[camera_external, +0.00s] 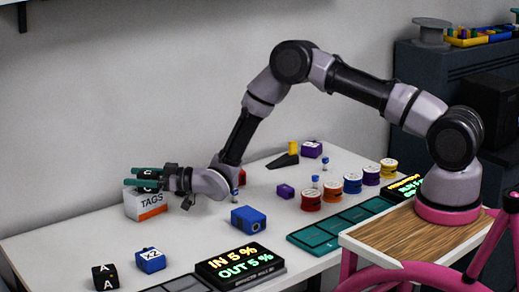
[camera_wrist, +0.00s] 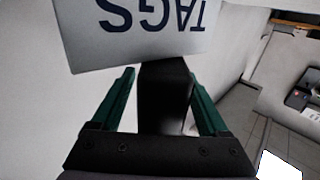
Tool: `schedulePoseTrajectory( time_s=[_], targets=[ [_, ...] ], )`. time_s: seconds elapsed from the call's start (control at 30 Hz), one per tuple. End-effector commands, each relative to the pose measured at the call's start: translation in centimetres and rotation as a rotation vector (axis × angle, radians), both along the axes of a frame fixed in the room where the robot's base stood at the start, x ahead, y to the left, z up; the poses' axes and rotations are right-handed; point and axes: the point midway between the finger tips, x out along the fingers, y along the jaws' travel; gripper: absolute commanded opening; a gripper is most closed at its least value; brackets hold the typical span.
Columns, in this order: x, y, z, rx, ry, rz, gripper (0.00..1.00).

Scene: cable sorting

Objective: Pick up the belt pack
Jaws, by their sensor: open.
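My gripper (camera_external: 129,177) is open, with its two teal fingers level at the left of the table, over the box marked TAGS (camera_external: 150,204). In the wrist view, a black block (camera_wrist: 165,95) shows between the open fingers (camera_wrist: 160,70), with a gap on each side. It also shows in the external view, partly hidden by the fingers, as a dark shape with a white mark (camera_external: 149,174) at the top of the box. It may be the belt pack; no label confirms this. The TAGS box also fills the top of the wrist view (camera_wrist: 160,50).
A blue block (camera_external: 249,220) stands right of my gripper. A black cube (camera_external: 105,277) and another blue block (camera_external: 150,260) stand near the front left. A display (camera_external: 240,266) and several coloured spools (camera_external: 331,190) are farther right. White table (camera_external: 60,245) is bare at left.

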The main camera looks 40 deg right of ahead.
Motion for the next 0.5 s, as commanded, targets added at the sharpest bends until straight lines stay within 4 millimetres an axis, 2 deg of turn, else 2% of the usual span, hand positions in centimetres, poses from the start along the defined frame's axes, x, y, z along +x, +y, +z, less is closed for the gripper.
schedulePoseTrajectory(
  time_s=[0.03, 0.07, 0.1, 0.23, 0.27, 0.5],
  targets=[
    [-0.01, -0.01, 0.0, 0.0, 0.0, 0.0, 0.78],
    [-0.01, -0.02, 0.0, 0.0, 0.0, 0.0, 0.7],
    [-0.01, -0.01, 0.01, 0.0, 0.0, 0.0, 0.55],
    [-0.01, -0.03, 0.01, 0.0, 0.0, 0.0, 0.05],
    [-0.02, -0.02, 0.01, 0.0, 0.0, 0.0, 0.0],
    [-0.01, -0.02, 0.09, 0.001, -0.001, 0.0, 0.0]
  ],
)
